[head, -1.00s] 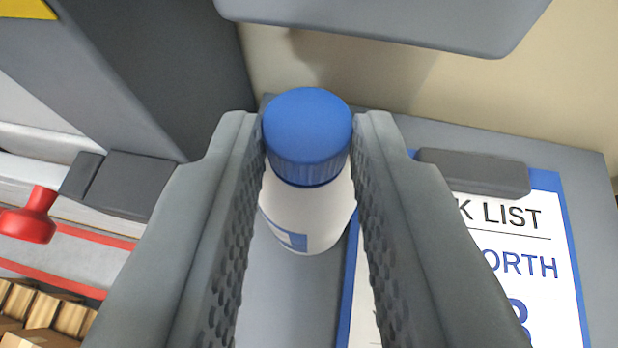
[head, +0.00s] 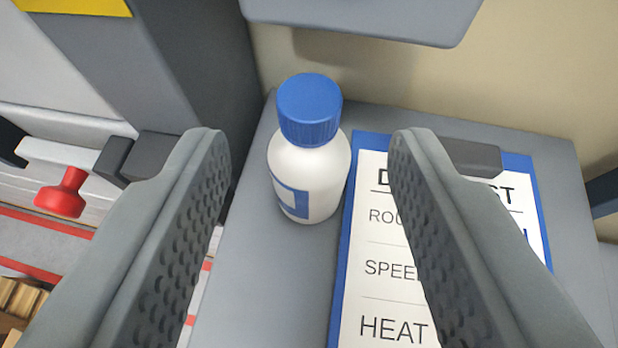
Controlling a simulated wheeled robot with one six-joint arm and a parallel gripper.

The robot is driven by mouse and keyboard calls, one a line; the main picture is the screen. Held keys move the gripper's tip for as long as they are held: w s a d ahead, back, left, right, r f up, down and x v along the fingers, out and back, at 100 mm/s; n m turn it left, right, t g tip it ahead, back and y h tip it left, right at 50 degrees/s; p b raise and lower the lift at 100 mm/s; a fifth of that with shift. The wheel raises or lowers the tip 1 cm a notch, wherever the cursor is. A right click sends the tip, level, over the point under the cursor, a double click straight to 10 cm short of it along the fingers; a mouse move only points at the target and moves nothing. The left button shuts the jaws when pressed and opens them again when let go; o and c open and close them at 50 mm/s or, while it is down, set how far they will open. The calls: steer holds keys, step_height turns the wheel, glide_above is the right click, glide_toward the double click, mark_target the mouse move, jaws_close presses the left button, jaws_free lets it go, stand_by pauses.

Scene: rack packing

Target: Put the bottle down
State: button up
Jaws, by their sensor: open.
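A white bottle (head: 309,175) with a blue cap (head: 309,108) and a blue label patch stands upright on a grey surface (head: 265,285). It is just left of a clipboard. My gripper (head: 305,145) is open and empty. Its two fingers are spread wide, one on each side of the bottle in the picture, with clear gaps to it. The bottle stands beyond the fingers and neither finger touches it.
A blue clipboard (head: 337,310) with a printed sheet lies on the surface, partly hidden by my right finger. A grey panel (head: 365,15) overhangs at the back. A red knob (head: 62,195) is at the left. Bare surface lies in front of the bottle.

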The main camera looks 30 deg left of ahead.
steer(key=v, duration=0.8)
steer(key=shift+s, duration=0.15)
steer(key=shift+d+r, duration=0.1)
steer(key=shift+d, duration=0.05)
steer(key=s+d+f+m+t+h, duration=0.2)
steer(key=s+d, duration=1)
steer(key=d, duration=0.1)
steer(key=s+d+f+m+t+h, duration=0.3)
steer(key=s+d, duration=0.9)
steer(key=d, duration=0.1)
steer(key=shift+s+t, duration=0.25)
steer(key=shift+t, duration=0.05)
steer(key=shift+o, duration=0.4)
steer(key=shift+s+d+f+h, duration=0.3)
steer(key=shift+s+f, duration=0.05)
steer(key=shift+s, duration=0.15)
steer(key=shift+w, duration=0.1)
